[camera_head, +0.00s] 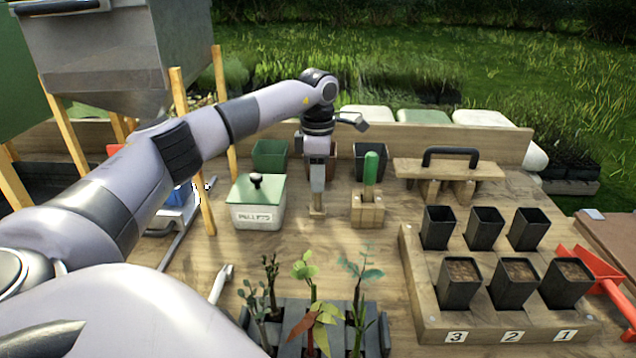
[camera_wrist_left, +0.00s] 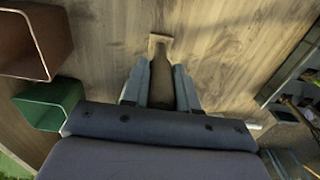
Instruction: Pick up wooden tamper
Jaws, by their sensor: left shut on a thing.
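The wooden tamper (camera_head: 317,207) stands upright between the pellet box and the small wooden block, its pale wooden foot showing below my left gripper (camera_head: 317,187). The gripper points straight down and is shut on the tamper's shaft. In the left wrist view the tamper (camera_wrist_left: 161,78) lies between the two fingers (camera_wrist_left: 160,92), with its pale end beyond the fingertips. I cannot tell whether its foot touches the table. My right gripper is not in view.
Close by are the green-lidded pellet box (camera_head: 258,215) and the wooden block (camera_head: 367,213) holding a green-handled tool. A wooden tray (camera_head: 425,318) with black pots is at the right. Seedlings stand in a dark tray (camera_head: 384,335) in front. Pots stand behind the gripper.

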